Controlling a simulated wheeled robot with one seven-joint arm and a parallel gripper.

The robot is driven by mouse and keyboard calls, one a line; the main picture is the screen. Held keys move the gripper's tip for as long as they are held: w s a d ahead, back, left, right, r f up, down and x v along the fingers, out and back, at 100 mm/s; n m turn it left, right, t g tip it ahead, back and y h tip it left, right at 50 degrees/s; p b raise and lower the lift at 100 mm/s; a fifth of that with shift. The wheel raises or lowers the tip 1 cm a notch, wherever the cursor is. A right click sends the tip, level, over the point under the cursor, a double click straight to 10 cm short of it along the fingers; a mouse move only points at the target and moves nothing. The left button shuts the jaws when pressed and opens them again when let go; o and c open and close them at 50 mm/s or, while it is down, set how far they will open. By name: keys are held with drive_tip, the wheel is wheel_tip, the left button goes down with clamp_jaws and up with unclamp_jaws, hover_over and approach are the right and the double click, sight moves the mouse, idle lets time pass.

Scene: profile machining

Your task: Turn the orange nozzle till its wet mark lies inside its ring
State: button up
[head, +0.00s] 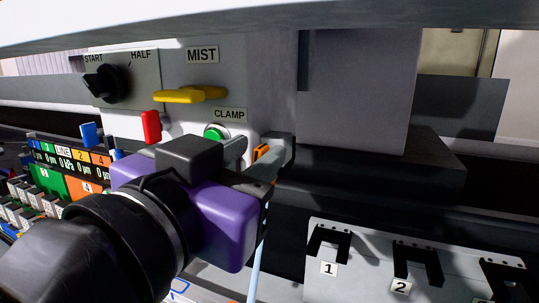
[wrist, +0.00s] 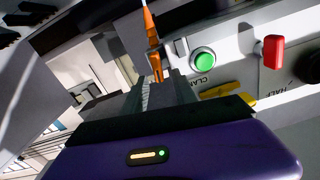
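The orange nozzle (wrist: 151,28) shows in the wrist view as a slim, tapered piece running up from an orange forked part at my fingertips. In the head view only a small orange part (head: 262,152) shows between the fingers, below and right of the CLAMP button. My gripper (head: 256,156), with its purple body, reaches up to it; in the wrist view the fingertips (wrist: 160,77) lie on either side of the orange part's lower end. Whether the pads press on it cannot be told. The wet mark and its ring cannot be made out.
A panel carries a green CLAMP button (head: 215,132), a yellow MIST lever (head: 190,95), a red lever (head: 151,126) and a black knob (head: 104,83), close above and left of my gripper. A numbered rack (head: 371,263) stands lower right. A grey block (head: 357,90) is at right.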

drive_tip(key=b+v, duration=0.1)
drive_tip(key=v, duration=0.7)
drive_tip(key=shift+b, duration=0.3)
